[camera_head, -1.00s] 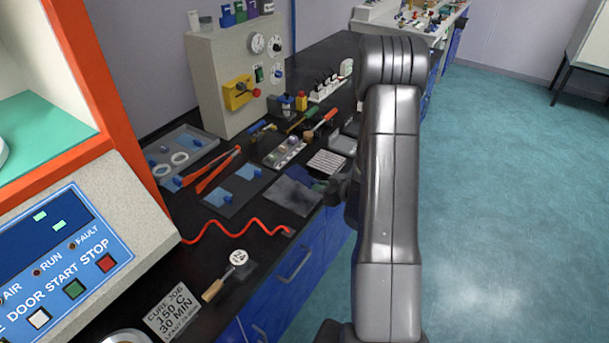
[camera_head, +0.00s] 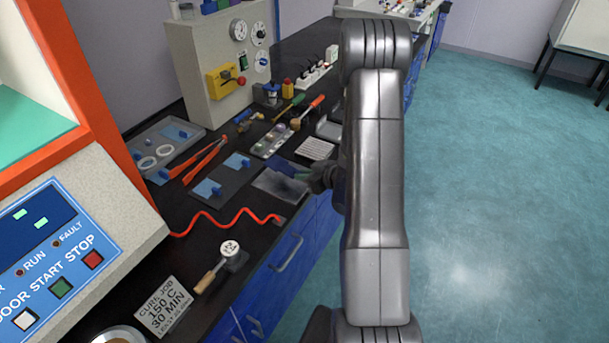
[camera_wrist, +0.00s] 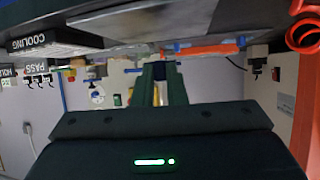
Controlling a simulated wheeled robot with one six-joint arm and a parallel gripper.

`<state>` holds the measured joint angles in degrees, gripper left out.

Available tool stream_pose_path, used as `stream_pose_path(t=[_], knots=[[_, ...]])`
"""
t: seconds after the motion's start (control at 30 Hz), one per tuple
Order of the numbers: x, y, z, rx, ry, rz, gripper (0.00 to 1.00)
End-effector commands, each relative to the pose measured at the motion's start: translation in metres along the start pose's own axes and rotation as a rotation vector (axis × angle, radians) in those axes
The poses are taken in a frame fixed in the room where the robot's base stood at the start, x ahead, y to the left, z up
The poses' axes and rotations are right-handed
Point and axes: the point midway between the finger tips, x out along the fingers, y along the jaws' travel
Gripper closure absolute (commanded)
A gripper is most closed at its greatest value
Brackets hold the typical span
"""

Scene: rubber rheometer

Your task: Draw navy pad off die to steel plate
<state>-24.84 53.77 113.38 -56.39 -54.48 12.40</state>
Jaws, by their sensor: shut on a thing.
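A grey steel plate (camera_head: 279,186) lies on the black bench near its front edge. My gripper (camera_head: 316,178) is low at the plate's right edge, partly hidden behind my arm. A small dark blue piece, seemingly the navy pad (camera_head: 287,169), shows at the fingertips by the plate's far edge; whether it touches the plate is unclear.
A dark tray with light blue pads (camera_head: 222,182) lies left of the plate, beside red-handled tongs (camera_head: 205,158). A red coiled cord (camera_head: 225,224) and a round-headed tool (camera_head: 229,250) lie nearer. The orange-framed machine (camera_head: 95,100) stands left.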

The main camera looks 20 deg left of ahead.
Motion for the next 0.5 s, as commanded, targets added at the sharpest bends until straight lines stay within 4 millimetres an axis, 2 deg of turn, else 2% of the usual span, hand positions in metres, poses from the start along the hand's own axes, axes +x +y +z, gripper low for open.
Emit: stream_pose_path(t=[0.5], knots=[[0.016, 0.0, 0.03, 0.0, 0.0, 0.0, 1.0]])
